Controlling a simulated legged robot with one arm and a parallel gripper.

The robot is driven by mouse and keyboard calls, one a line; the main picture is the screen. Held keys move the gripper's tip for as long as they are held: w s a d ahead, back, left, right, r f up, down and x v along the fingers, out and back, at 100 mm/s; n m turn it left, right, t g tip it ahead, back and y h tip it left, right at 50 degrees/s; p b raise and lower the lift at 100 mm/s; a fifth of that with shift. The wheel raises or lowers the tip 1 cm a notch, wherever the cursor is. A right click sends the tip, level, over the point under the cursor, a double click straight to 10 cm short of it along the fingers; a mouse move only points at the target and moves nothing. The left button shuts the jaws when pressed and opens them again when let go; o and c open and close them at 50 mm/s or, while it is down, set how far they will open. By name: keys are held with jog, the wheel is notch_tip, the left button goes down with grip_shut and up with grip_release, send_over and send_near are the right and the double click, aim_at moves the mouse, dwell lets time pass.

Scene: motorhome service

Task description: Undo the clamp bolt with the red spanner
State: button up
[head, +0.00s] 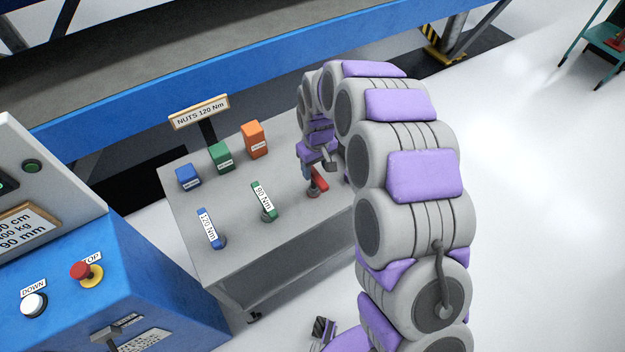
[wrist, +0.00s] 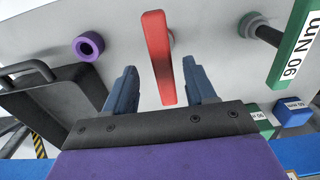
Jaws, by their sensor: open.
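The red spanner (head: 318,180) stands on the grey table, right of the green and blue spanners. In the wrist view the red spanner (wrist: 157,55) lies between my two blue fingers, with a gap on both sides. My gripper (head: 308,170) is open above the table at the red spanner; in the wrist view its fingers (wrist: 158,84) point toward the table top. The red spanner's far end, near a grey round stub, is partly hidden. I cannot make out the clamp bolt in either view.
On the grey table (head: 290,235) stand the green 90 Nm spanner (head: 263,203), blue 120 Nm spanner (head: 209,230), and blue (head: 188,177), green (head: 221,157) and orange (head: 254,139) boxes. A "NUTS 120 Nm" sign (head: 199,112) stands behind. A blue control console (head: 130,285) is at lower left.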

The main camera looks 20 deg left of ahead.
aim_at(314, 171)
jog(key=shift+d+f, duration=0.15)
jog(key=shift+d, duration=0.3)
jog(key=shift+d+f, duration=0.15)
jog(key=shift+f, duration=0.15)
jog(key=a+f, duration=0.1)
jog(key=a+f+b, duration=0.1)
jog(key=f, duration=0.1)
jog(key=a+f, duration=0.1)
jog(key=f, duration=0.1)
jog(key=shift+w+a+b, duration=0.1)
jog(key=shift+b, duration=0.25)
jog(key=shift+d+r, duration=0.2)
jog(key=shift+d, duration=0.4)
jog(key=shift+d+r, duration=0.15)
jog(key=shift+d, duration=0.4)
jog(key=shift+c, duration=1.2)
jog(key=shift+d, duration=0.2)
jog(key=shift+c, duration=1.5)
jog(key=shift+a+f, duration=0.2)
jog(key=shift+a, duration=0.8)
grip_shut()
jog(key=shift+d+r, duration=0.1)
jog(key=shift+d, duration=0.35)
jog(key=shift+a+r, duration=0.15)
jog(key=shift+r, duration=0.35)
notch_tip(314, 171, up, 9)
jog(key=shift+p, duration=1.2)
